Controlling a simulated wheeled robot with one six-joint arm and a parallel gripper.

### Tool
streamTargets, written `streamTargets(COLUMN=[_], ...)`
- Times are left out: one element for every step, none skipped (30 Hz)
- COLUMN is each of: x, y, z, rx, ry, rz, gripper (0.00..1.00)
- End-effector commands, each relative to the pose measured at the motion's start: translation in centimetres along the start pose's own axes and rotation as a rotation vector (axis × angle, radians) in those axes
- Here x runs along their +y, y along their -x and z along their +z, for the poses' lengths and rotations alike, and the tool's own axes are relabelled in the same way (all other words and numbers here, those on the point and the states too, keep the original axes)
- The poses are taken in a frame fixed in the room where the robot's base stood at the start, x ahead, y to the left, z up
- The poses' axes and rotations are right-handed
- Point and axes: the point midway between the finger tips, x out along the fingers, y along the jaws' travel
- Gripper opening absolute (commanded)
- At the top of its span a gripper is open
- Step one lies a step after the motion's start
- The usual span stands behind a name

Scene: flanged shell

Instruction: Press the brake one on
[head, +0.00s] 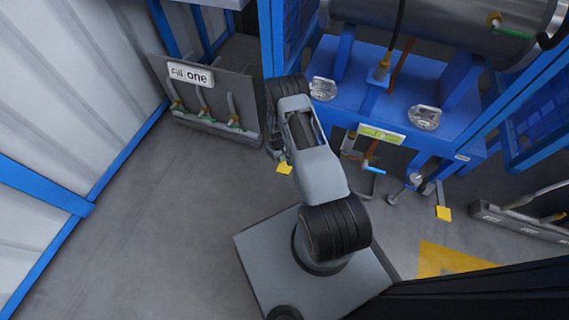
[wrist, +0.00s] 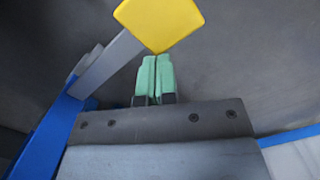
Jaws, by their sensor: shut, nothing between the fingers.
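A yellow pedal plate (wrist: 160,22) on a grey lever (wrist: 108,62) shows at the top of the wrist view. My gripper (wrist: 155,78) has its green fingers closed together with nothing between them. Its tips lie just below the plate's lower corner in that picture; I cannot tell whether they touch it. In the head view a yellow pedal (head: 284,168) shows beside my arm, low near the floor, and my gripper is mostly hidden there. A second yellow pedal (head: 443,213) stands to the right under the blue frame. No readable brake label shows on either pedal.
A blue frame (head: 365,98) carrying a large grey cylinder (head: 450,28) stands right of my arm. A grey panel labelled "Fill one" (head: 190,74) stands at the left. Grey floor (head: 150,215) is clear at the lower left. A blue-handled valve (head: 373,168) is under the frame.

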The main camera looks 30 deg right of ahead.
Motion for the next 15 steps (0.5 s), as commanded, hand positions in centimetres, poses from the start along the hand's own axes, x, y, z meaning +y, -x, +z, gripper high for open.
streamTargets(x=[0.0,0.0,0.0,0.0,0.0,0.0,0.0,0.0,0.0,0.0,0.0,0.0,0.0,0.0,0.0], y=[0.0,0.1,0.1,0.1,0.1,0.1,0.1,0.2,0.4,0.6,0.9,1.5,1.9,2.4,3.2], z=[0.0,0.0,0.0,0.0,0.0,0.0,0.0,0.0,0.0,0.0,0.0,-0.1,-0.1,0.0,0.0], rx=[-0.001,-0.001,-0.001,-0.001,-0.001,-0.001,0.0,0.0,0.0,0.001,0.001,0.002,0.002,0.002,0.002], ry=[0.0,0.0,0.0,0.0,0.0,-0.001,-0.001,-0.001,-0.001,-0.001,-0.001,-0.001,-0.001,0.0,0.0], rz=[0.0,0.0,0.0,0.0,0.0,0.0,0.0,0.0,0.0,0.0,0.0,0.001,0.001,0.001,0.001], gripper=[0.0,0.0,0.0,0.0,0.0,0.0,0.0,0.0,0.0,0.0,0.0,0.0,0.0,0.0,0.0])
